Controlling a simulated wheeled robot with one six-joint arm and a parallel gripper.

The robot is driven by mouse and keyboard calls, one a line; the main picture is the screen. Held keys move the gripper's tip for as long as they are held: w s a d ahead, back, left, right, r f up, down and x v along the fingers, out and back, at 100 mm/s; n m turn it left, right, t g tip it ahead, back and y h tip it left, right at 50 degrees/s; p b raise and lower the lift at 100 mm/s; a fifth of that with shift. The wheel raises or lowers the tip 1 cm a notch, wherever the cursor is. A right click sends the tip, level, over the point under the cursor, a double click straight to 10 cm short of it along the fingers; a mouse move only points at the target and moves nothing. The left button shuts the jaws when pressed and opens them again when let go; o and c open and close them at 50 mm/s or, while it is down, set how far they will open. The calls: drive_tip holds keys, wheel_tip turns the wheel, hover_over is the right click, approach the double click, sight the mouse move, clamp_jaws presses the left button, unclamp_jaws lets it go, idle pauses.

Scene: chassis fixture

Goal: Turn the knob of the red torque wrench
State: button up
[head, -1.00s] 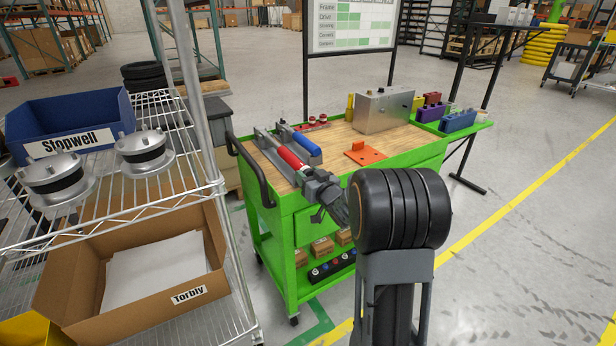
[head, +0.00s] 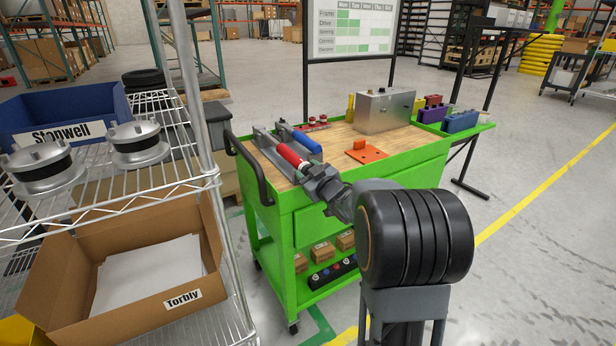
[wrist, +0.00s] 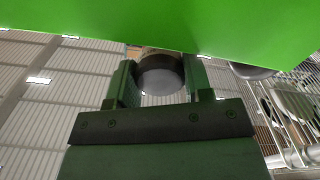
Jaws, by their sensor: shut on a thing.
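The red torque wrench (head: 291,156) lies on the wooden top of the green cart, its near end toward me. My gripper (head: 309,173) is at that near end, by the cart's front edge, and hides part of it in the head view. In the wrist view my gripper (wrist: 160,80) has one finger on each side of a round grey knob (wrist: 161,76) and is shut on it. The knob's turn angle cannot be read.
A blue-handled wrench (head: 306,142) lies just right of the red one. An orange plate (head: 366,152) and a metal box (head: 384,109) stand further right. The cart's black handle (head: 251,170) and a wire shelf (head: 225,262) are to the left.

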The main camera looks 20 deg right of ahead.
drive_tip(key=o, duration=0.9)
drive_tip(key=shift+s+d+p, duration=0.25)
drive_tip(key=shift+s+p, duration=0.1)
drive_tip(key=shift+s, duration=1.95)
drive_tip(key=shift+s+d+p, duration=0.25)
drive_tip(key=shift+s+p, duration=0.15)
drive_tip(key=shift+s, duration=1.85)
drive_tip(key=shift+s+d+p, duration=0.25)
drive_tip(key=shift+s+p, duration=0.1)
drive_tip(key=shift+s, duration=1.95)
